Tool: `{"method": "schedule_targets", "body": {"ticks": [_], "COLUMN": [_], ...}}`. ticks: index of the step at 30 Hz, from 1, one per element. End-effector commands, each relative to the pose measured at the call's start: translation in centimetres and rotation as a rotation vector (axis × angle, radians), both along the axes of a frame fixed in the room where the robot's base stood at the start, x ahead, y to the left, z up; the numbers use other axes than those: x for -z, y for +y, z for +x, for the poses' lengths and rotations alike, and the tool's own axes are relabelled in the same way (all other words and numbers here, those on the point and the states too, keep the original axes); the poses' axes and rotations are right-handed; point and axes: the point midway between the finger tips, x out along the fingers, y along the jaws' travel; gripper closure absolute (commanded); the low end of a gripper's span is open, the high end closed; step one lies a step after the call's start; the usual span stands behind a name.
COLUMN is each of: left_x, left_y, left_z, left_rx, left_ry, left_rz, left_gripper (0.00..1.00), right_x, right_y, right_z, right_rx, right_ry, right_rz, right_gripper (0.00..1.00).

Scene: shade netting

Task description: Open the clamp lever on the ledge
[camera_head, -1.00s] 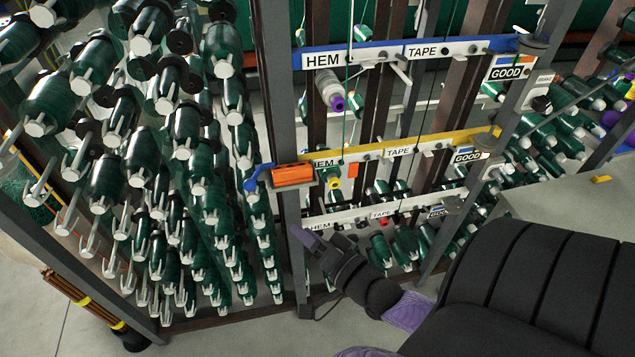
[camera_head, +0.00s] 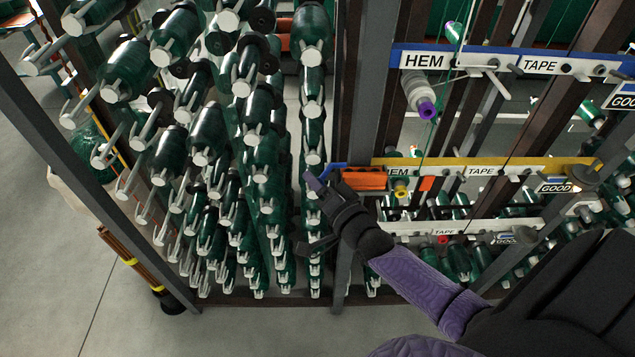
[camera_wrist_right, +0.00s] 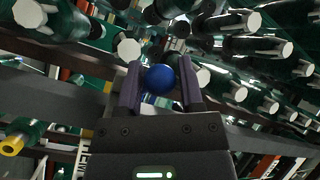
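An orange clamp (camera_head: 364,180) sits on the post beside the ledge with the yellow strip (camera_head: 520,163). Its blue lever (camera_head: 335,167) sticks out to the left and is partly hidden by my right gripper (camera_head: 311,178). In the right wrist view, the lever's round blue end (camera_wrist_right: 160,79) lies between the two purple fingers of the right gripper (camera_wrist_right: 161,85). The fingers are apart, with a narrow gap visible on each side of the blue end. I cannot tell how deep between them it sits. My left gripper is not in view.
Racks of green spools on pale pegs (camera_head: 205,130) stand close on the left, just beside the gripper. A grey post (camera_head: 345,265) stands below the clamp. A HEM and TAPE rail with a blue strip (camera_head: 510,62) runs above. Bare floor (camera_head: 75,285) is at lower left.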

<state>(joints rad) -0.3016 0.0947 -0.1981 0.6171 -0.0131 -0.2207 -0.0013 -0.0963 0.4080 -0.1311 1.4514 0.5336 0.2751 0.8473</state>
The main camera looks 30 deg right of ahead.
Motion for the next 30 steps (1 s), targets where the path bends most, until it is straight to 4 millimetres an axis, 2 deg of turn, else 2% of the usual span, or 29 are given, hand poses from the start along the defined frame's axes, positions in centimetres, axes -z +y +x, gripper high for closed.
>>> {"method": "schedule_targets", "body": {"ticks": [1, 6, 16, 30], "left_x": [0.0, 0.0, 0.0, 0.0], "left_y": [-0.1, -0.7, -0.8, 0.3], "left_z": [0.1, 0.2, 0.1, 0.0], "left_rx": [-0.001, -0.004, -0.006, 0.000], "left_ry": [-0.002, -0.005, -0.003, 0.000], "left_rz": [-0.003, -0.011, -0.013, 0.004], "left_gripper": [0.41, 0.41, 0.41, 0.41], "right_x": [0.0, 0.0, 0.0, 0.0], "right_y": [0.0, 0.0, 0.0, 0.0], "right_z": [0.0, 0.0, 0.0, 0.0], "right_rx": [0.000, 0.000, 0.000, 0.000], "right_ry": [0.000, 0.000, 0.000, 0.000], "right_rz": [0.000, 0.000, 0.000, 0.000], "right_gripper": [0.65, 1.00, 1.00, 1.00]}}
